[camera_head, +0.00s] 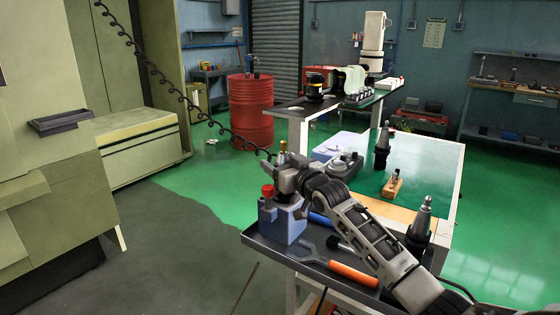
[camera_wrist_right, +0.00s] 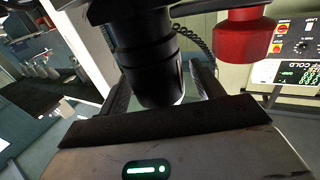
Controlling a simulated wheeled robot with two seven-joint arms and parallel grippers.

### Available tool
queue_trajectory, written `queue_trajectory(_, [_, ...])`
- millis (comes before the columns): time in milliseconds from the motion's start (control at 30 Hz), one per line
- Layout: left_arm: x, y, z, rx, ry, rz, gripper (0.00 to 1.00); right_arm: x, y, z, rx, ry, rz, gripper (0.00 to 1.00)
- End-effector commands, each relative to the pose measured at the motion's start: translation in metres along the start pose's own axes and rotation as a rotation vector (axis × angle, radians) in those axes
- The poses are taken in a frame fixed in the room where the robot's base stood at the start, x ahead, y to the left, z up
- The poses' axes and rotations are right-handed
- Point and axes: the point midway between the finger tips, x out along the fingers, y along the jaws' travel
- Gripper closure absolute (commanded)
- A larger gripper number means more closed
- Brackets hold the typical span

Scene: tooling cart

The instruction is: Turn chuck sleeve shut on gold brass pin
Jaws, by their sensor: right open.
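The gold brass pin (camera_head: 283,151) stands upright just above my right gripper (camera_head: 287,178) in the head view. Below the gripper is a blue-grey block (camera_head: 284,222) with a red knob (camera_head: 267,191) at its upper left. In the right wrist view a black stepped cylinder, seemingly the chuck sleeve (camera_wrist_right: 148,62), lies between the two fingers of my right gripper (camera_wrist_right: 163,92). The fingers are apart, with a gap visible on the right side. In the head view the gripper mostly hides the sleeve. The pin does not show in the wrist view. My left gripper is out of view.
Behind stands a green-topped table (camera_head: 440,165) with another tool holder (camera_head: 383,148) and a wooden block (camera_head: 393,187). A coiled black cable (camera_head: 190,105) hangs behind the gripper.

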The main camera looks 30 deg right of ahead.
Motion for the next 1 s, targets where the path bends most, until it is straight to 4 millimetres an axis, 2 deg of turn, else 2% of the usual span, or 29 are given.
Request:
queue_trajectory(133, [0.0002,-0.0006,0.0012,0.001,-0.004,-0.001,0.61,0.008,-0.0001,-0.0007,-0.001,0.002,0.0,0.34])
queue_trajectory(400, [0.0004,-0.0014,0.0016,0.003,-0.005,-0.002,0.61,0.0089,-0.0001,0.0,-0.001,0.0,0.0,0.34])
queue_trajectory(433, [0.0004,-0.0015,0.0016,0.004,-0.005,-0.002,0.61,0.0089,-0.0001,0.0,0.0,0.0,0.0,0.39])
queue_trajectory(567, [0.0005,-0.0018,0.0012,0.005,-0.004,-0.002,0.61,0.0088,-0.0001,0.0,0.0,0.0,0.0,0.75])
queue_trajectory(600, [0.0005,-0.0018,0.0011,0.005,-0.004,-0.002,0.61,0.0088,0.0,0.0,0.0,0.0,0.0,0.78])
queue_trajectory(1000, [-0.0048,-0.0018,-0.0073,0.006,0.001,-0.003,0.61,0.0088,-0.0009,-0.0019,0.009,0.001,0.059,0.78])
